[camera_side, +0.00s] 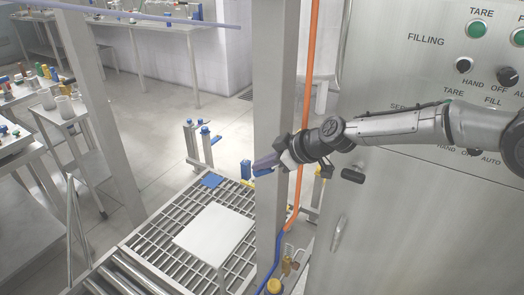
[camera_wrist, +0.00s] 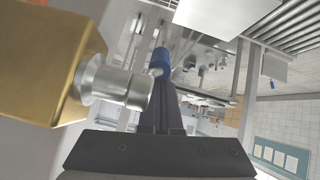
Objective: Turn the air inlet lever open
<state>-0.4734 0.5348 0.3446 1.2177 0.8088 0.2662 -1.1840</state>
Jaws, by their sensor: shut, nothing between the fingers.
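My gripper (camera_side: 264,164) is at the grey upright post in the side view, fingers pointing left and together. In the wrist view its dark fingers (camera_wrist: 166,98) are closed, with nothing seen between them. A blue lever handle (camera_wrist: 161,58) shows at their tips; contact cannot be told. A brass valve body (camera_wrist: 45,60) with a steel stem (camera_wrist: 120,88) is close on the left of the fingers. In the side view a small blue piece (camera_side: 263,172) shows just under the fingertips, probably the same handle. The valve body is not clear there.
The grey post (camera_side: 273,90) and an orange hose (camera_side: 309,70) stand close to my gripper. A steel control cabinet (camera_side: 400,200) fills the right. A roller conveyor with grating (camera_side: 155,245) and a white plate (camera_side: 213,234) lies below. Benches with bottles stand at left.

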